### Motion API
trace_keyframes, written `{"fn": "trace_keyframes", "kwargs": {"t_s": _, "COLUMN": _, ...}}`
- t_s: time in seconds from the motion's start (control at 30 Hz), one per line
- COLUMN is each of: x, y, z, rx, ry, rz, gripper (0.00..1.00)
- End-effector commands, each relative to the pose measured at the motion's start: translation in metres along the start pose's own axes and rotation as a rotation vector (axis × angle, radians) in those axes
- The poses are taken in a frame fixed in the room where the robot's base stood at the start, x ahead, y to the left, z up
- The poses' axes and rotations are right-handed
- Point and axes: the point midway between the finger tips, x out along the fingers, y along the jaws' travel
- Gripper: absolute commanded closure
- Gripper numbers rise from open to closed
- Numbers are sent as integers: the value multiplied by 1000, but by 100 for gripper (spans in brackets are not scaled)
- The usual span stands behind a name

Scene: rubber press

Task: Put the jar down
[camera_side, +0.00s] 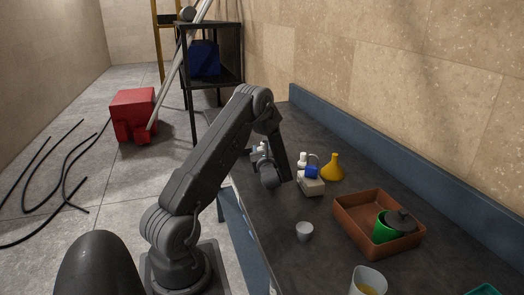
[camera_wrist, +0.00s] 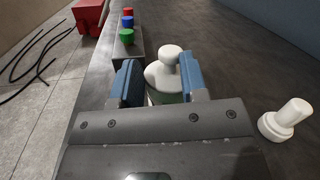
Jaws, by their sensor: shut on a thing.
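My gripper (camera_wrist: 158,64) is shut on the jar (camera_wrist: 163,76) in the wrist view, with a blue finger on each side. The jar has a white rounded top with a knob; its lower body is mostly hidden behind my gripper. In the side view my gripper (camera_side: 260,154) is over the far part of the dark bench (camera_side: 345,262), and only a small pale bit of the jar shows beside it. I cannot tell whether the jar touches the bench.
A white knobbed piece (camera_wrist: 284,119) lies right of my gripper. A box with red, blue and green buttons (camera_wrist: 127,37) is ahead.

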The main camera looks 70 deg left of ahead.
Motion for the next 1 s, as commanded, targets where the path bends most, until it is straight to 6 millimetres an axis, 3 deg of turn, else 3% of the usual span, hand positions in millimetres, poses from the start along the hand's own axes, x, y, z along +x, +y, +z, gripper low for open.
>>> {"fn": "trace_keyframes", "kwargs": {"t_s": 0.3, "x": 0, "y": 0, "z": -2, "rx": -1, "ry": -2, "rz": 0, "gripper": 100}}
{"fn": "trace_keyframes", "kwargs": {"t_s": 0.33, "x": 0, "y": 0, "z": -2, "rx": -1, "ry": -1, "rz": 0, "gripper": 58}}
{"fn": "trace_keyframes", "kwargs": {"t_s": 0.6, "x": 0, "y": 0, "z": -1, "rx": -1, "ry": 0, "rz": 0, "gripper": 33}}
{"fn": "trace_keyframes", "kwargs": {"t_s": 0.87, "x": 0, "y": 0, "z": 1, "rx": -1, "ry": -1, "rz": 0, "gripper": 33}}
{"fn": "trace_keyframes", "kwargs": {"t_s": 1.0, "x": -13, "y": -1, "z": 0, "rx": -1, "ry": 1, "rz": -1, "gripper": 33}}
